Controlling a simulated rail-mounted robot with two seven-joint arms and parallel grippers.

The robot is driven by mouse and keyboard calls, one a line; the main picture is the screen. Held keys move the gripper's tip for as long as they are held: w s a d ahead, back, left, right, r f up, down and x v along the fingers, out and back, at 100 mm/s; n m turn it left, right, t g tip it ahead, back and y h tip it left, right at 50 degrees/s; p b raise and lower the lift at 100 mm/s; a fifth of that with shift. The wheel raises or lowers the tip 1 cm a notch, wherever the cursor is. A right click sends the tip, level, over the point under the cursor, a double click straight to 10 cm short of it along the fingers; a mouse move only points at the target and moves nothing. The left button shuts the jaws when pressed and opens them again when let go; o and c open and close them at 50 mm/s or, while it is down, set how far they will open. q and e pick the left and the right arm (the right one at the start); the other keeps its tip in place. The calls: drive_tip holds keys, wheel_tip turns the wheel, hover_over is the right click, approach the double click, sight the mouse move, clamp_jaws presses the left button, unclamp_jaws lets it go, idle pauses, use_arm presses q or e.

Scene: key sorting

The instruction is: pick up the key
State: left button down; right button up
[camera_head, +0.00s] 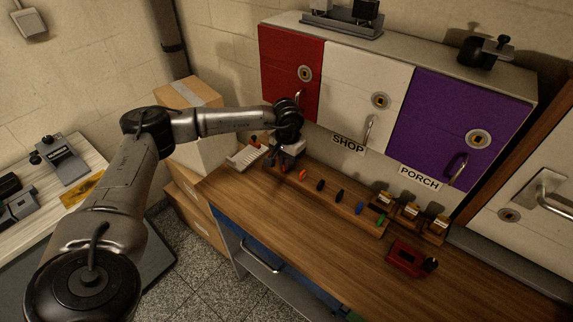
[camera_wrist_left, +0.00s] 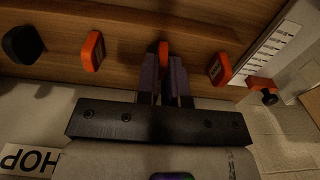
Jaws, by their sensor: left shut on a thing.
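My left gripper (camera_head: 284,156) is over the far left end of the wooden key rack (camera_head: 330,203). In the left wrist view its two fingers (camera_wrist_left: 163,72) are shut on an orange-red key head (camera_wrist_left: 163,48), one finger on each side. The key's shaft is hidden, and I cannot tell whether it still sits in the rack. An orange-red key (camera_wrist_left: 94,50) and a black key (camera_wrist_left: 22,44) stand to the left, and another orange-red key (camera_wrist_left: 219,68) to the right, all apart from the fingers. My right gripper is in neither view.
Red (camera_head: 291,66), white (camera_head: 365,85) and purple (camera_head: 441,123) cabinet doors with handles stand behind the rack. Small wooden blocks (camera_head: 410,212) and a red holder (camera_head: 406,259) are at the right. The bench front (camera_head: 300,240) is clear. Cardboard boxes (camera_head: 190,95) stand at left.

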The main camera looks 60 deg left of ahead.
use_arm(q)
drive_tip(key=shift+r, duration=0.55)
drive_tip(key=r, duration=0.1)
drive_tip(key=r+b, duration=0.1)
drive_tip(key=r, duration=0.1)
drive_tip(key=shift+w+d+r+b, duration=0.1)
drive_tip(key=shift+w+d+b, duration=0.1)
drive_tip(key=shift+d+b, duration=0.1)
drive_tip(key=w+d+r+b, duration=0.2)
drive_tip(key=w+d+r, duration=0.4)
drive_tip(key=d, duration=0.3)
drive_tip(key=shift+d+r, duration=0.15)
drive_tip(key=shift+r, duration=0.25)
